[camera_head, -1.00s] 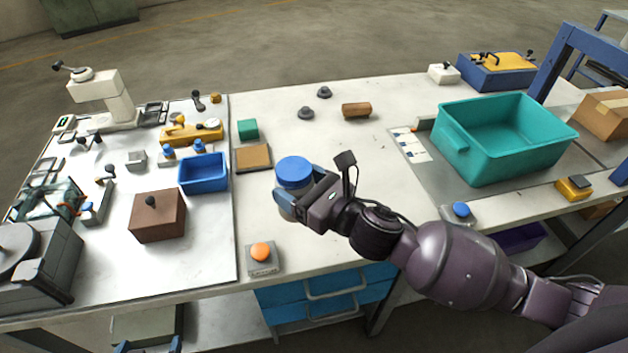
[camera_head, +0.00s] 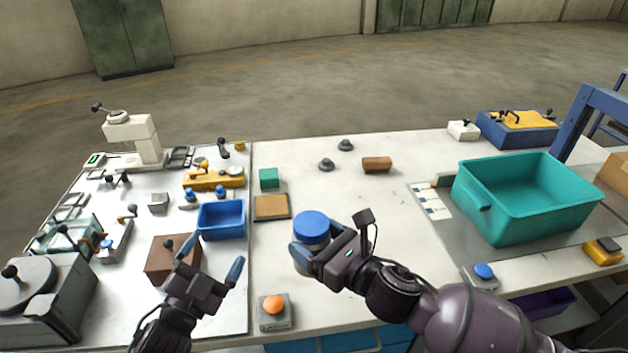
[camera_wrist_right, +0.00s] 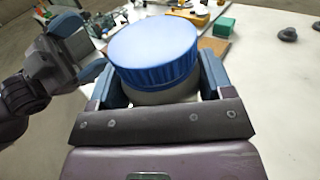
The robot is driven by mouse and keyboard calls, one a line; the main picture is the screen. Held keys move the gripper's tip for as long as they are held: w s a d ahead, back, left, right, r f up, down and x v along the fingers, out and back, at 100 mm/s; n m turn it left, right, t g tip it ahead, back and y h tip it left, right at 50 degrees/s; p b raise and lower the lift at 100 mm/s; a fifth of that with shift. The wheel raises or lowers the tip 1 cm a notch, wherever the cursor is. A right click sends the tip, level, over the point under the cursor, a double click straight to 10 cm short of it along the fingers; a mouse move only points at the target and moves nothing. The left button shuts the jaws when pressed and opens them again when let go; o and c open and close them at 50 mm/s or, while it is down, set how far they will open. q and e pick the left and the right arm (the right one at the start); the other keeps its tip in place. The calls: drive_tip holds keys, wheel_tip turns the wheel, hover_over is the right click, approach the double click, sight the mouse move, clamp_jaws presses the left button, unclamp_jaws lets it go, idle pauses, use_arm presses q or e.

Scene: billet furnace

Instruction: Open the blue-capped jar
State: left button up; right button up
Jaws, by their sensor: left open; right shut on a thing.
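The blue-capped jar (camera_head: 311,229) stands upright on the white bench, its blue cap on top. My right gripper (camera_head: 308,256) is shut around the jar's body, below the cap. In the right wrist view the ribbed blue cap (camera_wrist_right: 153,50) sits above the fingers, with a strip of pale jar body under it. My left gripper (camera_head: 210,265) is open and empty, to the left of the jar and in front of the blue bin. It also shows at the left of the right wrist view (camera_wrist_right: 85,45), close beside the jar.
A brown block (camera_head: 168,262) with a knob and a blue bin (camera_head: 221,234) are near my left gripper. An orange button box (camera_head: 273,322) is in front of the jar. A teal crate (camera_head: 540,228) stands at the right. The bench behind the jar is mostly clear.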

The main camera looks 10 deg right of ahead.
use_arm(q)
drive_tip(key=d+r+m+g+h, duration=0.9)
drive_tip(key=d+r+m+h, duration=0.25)
drive_tip(key=m, duration=0.45)
drive_tip(key=s+d+r+m+g+y, duration=0.4)
drive_tip(key=s+d+m+g, duration=0.25)
drive_tip(key=m+g, duration=0.85)
drive_tip(key=m+t+y, duration=0.5)
drive_tip(key=m+y, duration=1.2)
drive_tip(key=m, duration=0.4)
hover_over(314, 222)
drive_tip(key=s, duration=0.1)
drive_tip(key=shift+d+f, duration=0.3)
drive_tip(key=shift+f, duration=0.65)
drive_tip(key=shift+w+a+r+m+y, duration=0.2)
drive_tip(key=shift+w+a+m+y, duration=0.15)
drive_tip(key=shift+w+m, duration=0.2)
drive_tip(key=shift+f, duration=3.9)
drive_tip(key=shift+c, duration=0.4)
